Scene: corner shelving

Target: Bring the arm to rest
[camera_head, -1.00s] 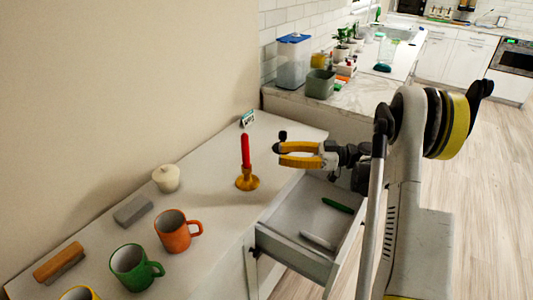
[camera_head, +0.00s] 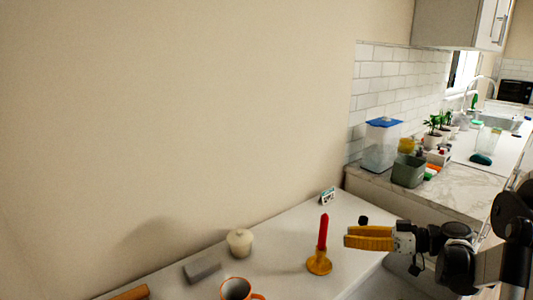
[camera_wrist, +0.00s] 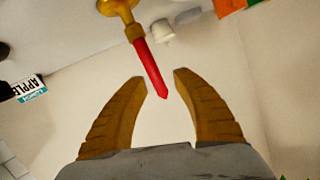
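My gripper (camera_head: 346,236) has yellow fingers and is held over the right end of the white counter (camera_head: 280,262). In the wrist view its two fingers are spread apart with nothing held between them. A red candle (camera_head: 323,232) stands upright in a golden holder (camera_head: 319,262) just left of my fingertips. In the head view a gap shows between the candle and the fingers. In the wrist view the red candle (camera_wrist: 148,60) appears inverted, its tip in line with the space between the fingers.
A white lidded jar (camera_head: 239,243), a grey block (camera_head: 202,269), an orange mug (camera_head: 236,290) and a small card (camera_head: 327,196) are on the counter. Behind stands a marble worktop (camera_head: 440,188) with a blue-lidded container (camera_head: 381,145) and a grey bin (camera_head: 408,171).

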